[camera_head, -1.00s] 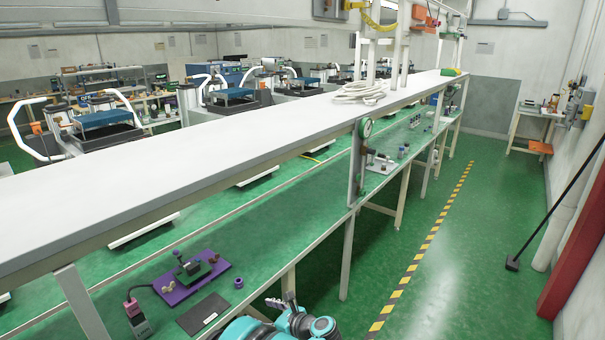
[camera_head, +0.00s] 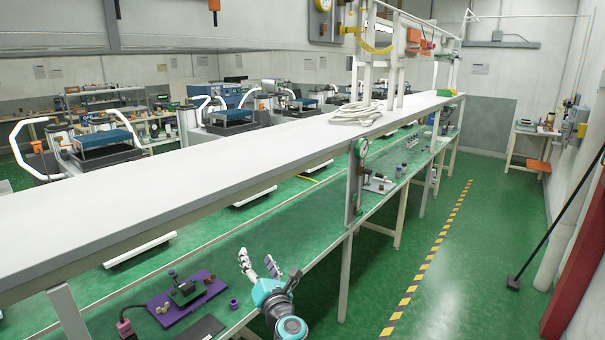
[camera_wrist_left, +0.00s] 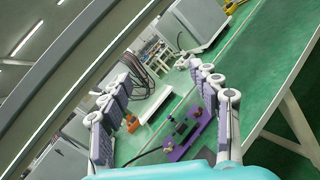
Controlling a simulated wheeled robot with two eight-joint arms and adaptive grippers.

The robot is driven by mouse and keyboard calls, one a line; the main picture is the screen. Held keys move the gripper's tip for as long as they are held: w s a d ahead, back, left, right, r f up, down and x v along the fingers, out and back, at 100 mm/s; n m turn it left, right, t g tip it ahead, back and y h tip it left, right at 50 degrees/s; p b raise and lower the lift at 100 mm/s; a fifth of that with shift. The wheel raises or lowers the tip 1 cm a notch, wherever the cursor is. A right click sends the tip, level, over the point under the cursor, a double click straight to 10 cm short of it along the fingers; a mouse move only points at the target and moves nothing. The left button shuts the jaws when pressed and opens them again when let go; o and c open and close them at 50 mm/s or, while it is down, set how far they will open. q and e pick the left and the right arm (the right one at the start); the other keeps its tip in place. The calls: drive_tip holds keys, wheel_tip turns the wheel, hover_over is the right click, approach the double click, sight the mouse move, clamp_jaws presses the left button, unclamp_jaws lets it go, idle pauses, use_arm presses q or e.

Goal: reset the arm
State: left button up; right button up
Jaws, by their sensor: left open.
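My left gripper (camera_head: 258,266) is raised over the front edge of the green lower shelf in the head view, beside a small purple cup. Its two fingers stand apart with nothing between them. In the left wrist view the open fingers (camera_wrist_left: 165,115) frame the purple mat with a small device on it, some way beyond the fingertips. My right gripper is in neither view.
A purple mat (camera_head: 166,314) carries a small green-and-dark device (camera_head: 186,289). The purple cup (camera_head: 233,304) stands right of it. The long white upper shelf (camera_head: 150,188) hangs above. A dial gauge stand (camera_head: 361,148) is farther right.

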use_arm(q)
drive_tip(key=s+d+r+m+t+h, duration=0.2)
drive_tip(key=s+d+r+m+h, duration=0.15)
drive_tip(key=r+m+h, duration=0.4)
drive_tip(key=s+d+m+g+h, duration=0.15)
drive_tip(key=s+m+h, duration=0.35)
drive_tip(key=m, duration=0.8)
drive_tip(key=s+a+f+m+g+y, duration=0.1)
drive_tip(key=s+a+f+m+g, duration=0.2)
drive_tip(key=s+f, duration=0.3)
drive_tip(key=s+a+f+m+g+y, duration=0.2)
drive_tip(key=s+a+f+m+g, duration=0.2)
drive_tip(key=s, duration=0.7)
drive_tip(key=s+a+f+m+g+y, duration=0.1)
drive_tip(key=s+a+f+m+g, duration=0.2)
drive_tip(key=s+f+m, duration=0.3)
drive_tip(key=s+f+g, duration=0.1)
drive_tip(key=s+f, duration=0.2)
drive_tip(key=f, duration=0.1)
drive_tip(key=shift+s+a+y, duration=0.25)
drive_tip(key=shift+a+y, duration=0.1)
drive_tip(key=shift+m, duration=0.25)
